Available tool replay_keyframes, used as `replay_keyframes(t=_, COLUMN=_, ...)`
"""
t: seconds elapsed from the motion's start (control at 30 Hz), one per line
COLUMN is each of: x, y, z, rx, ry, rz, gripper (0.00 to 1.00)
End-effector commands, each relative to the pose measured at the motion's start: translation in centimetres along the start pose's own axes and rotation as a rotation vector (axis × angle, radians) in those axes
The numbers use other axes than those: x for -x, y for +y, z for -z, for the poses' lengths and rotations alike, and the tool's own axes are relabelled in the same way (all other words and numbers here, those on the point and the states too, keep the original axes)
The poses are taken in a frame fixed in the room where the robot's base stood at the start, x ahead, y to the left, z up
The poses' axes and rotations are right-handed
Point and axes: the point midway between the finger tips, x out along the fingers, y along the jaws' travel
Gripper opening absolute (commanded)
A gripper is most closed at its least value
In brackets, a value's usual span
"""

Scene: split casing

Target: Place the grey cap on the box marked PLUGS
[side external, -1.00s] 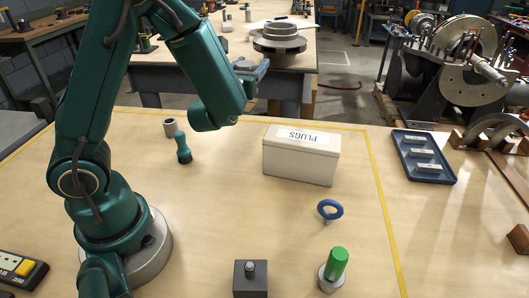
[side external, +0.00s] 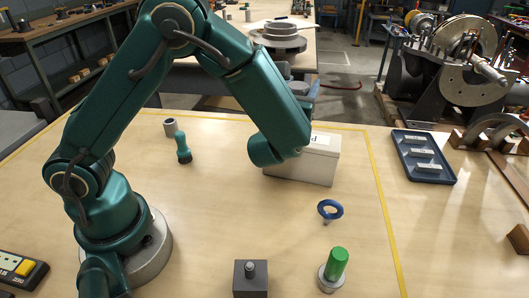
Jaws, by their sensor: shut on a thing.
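The box marked PLUGS (side external: 305,168) is a pale, closed-looking box near the back of the bench. My forearm crosses in front of its left and upper part, so most of its label is hidden. My gripper's jaws do not show; my own arm hides that end. No grey cap can be made out for certain, and anything in the jaws is out of sight. A small grey hollow cylinder (side external: 170,127) stands at the back left; I cannot tell whether it is the cap.
A teal peg-shaped piece (side external: 183,148) stands left of the box. A blue ring (side external: 330,211), a green-topped piece (side external: 337,266) and a dark block with a stud (side external: 250,278) are in front. A blue tray (side external: 424,158) lies right.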

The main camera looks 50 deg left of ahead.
Motion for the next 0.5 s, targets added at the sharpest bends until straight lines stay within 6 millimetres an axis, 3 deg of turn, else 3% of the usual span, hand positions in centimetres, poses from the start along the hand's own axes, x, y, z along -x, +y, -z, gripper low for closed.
replay_keyframes(t=0.2, x=0.1, y=-1.9, z=1.1, rx=0.001, ry=-0.002, rz=0.000, gripper=0.00)
replay_keyframes(t=0.5, x=0.1, y=-2.0, z=4.2, rx=-0.005, ry=0.000, rz=-0.001, gripper=0.00)
